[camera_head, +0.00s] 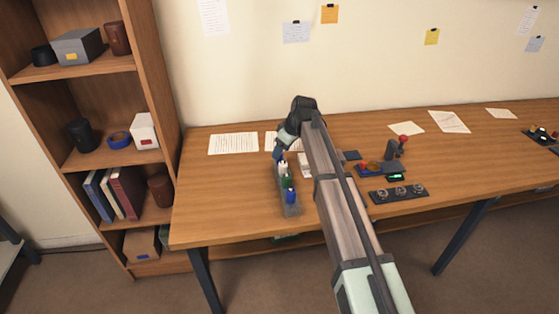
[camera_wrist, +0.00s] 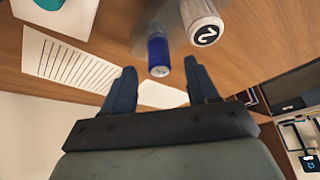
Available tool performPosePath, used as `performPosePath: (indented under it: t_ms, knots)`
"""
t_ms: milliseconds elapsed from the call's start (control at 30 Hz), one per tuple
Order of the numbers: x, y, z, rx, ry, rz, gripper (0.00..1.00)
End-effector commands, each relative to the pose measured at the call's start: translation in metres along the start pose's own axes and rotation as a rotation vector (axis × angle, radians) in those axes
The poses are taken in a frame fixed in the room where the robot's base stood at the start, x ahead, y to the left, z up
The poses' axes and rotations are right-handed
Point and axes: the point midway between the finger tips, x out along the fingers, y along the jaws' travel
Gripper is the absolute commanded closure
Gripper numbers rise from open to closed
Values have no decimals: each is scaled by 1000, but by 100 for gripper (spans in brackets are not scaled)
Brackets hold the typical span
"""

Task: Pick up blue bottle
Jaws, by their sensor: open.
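In the wrist view a blue bottle (camera_wrist: 158,52) with a pale round end shows just beyond and between my fingertips. A white bottle (camera_wrist: 205,25) with a "2" on its end is beside it to the right. My gripper (camera_wrist: 160,64) is open with nothing clasped between its dark blue fingers. In the head view my gripper (camera_head: 278,155) points down at the far end of a clear tray (camera_head: 291,211). A blue bottle (camera_head: 291,196) stands near the tray's near end, with white and green items behind it. I cannot tell whether both views show the same blue bottle.
Papers (camera_head: 233,144) lie along the back of the desk. A control box with a joystick (camera_head: 391,160) and a knob panel (camera_head: 398,194) lie right of my arm. A shelf unit (camera_head: 150,90) stands at the left.

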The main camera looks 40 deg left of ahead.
Motion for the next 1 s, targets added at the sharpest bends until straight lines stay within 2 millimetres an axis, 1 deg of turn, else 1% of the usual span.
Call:
performPosePath:
  t_ms: [33, 200, 300, 467, 1000]
  knots:
    - [8, 1, -1, 0, -1, -1, 41]
    - [28, 0, -1, 0, -1, -1, 41]
    - [32, 0, -1, 0, 0, 0, 41]
    - [32, 0, -1, 0, 1, 1, 41]
    - [31, 0, -1, 0, 1, 1, 92]
